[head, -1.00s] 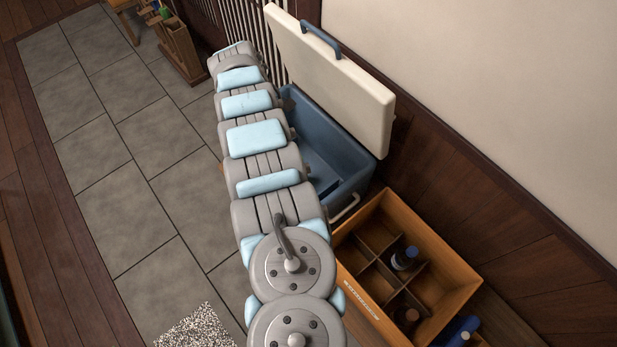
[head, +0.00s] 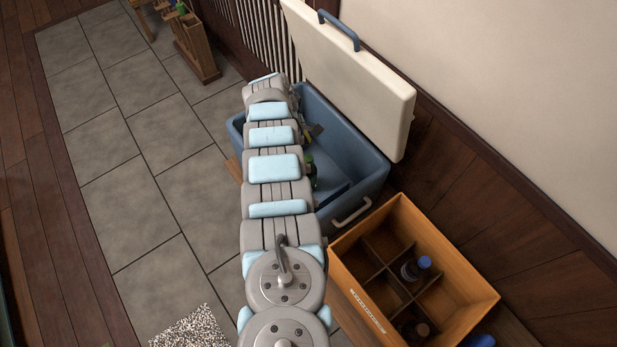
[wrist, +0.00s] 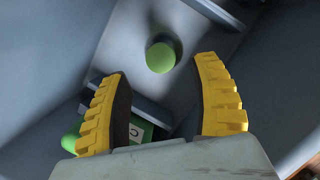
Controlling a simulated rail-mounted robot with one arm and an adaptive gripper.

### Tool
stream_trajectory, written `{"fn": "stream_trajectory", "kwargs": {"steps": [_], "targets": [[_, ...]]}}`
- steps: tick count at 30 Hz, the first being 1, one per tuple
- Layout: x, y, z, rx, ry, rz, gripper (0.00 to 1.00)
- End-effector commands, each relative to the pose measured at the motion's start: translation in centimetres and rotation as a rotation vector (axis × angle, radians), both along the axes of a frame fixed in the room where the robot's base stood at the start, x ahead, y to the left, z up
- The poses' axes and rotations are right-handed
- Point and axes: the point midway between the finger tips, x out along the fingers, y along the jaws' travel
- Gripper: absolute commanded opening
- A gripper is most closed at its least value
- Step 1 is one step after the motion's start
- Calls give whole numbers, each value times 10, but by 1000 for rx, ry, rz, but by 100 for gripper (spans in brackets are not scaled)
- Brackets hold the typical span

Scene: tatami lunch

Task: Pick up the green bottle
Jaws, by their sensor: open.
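A green bottle (head: 309,167) is partly visible inside the blue cooler (head: 366,166), half hidden by my arm. In the wrist view, a round green top (wrist: 161,57) shows beyond and between my fingertips, with a visible gap to each. A green piece (wrist: 70,141) and a green label (wrist: 140,129) with a white mark show lower left, partly behind the left finger; I cannot tell whether they belong to one bottle. My gripper (wrist: 163,72) is open and empty, with yellow ribbed fingers. In the head view, it shows only slightly over the cooler.
The cooler's white lid (head: 352,75) stands open on the wall side. A wooden crate (head: 462,281) with dividers holds dark bottles, one with a blue cap (head: 424,262), in front of the cooler. Grey floor tiles (head: 170,195) lie clear on the left.

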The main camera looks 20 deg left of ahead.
Motion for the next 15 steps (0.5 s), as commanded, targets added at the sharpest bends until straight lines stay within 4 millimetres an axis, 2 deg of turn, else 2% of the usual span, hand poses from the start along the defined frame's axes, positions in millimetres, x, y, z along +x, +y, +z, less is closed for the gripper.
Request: {"fn": "stream_trajectory", "kwargs": {"steps": [8, 15], "targets": [[1, -2, -7, 2, -3, 0, 64], [-2, -9, -27, 0, 2, 0, 64]]}}
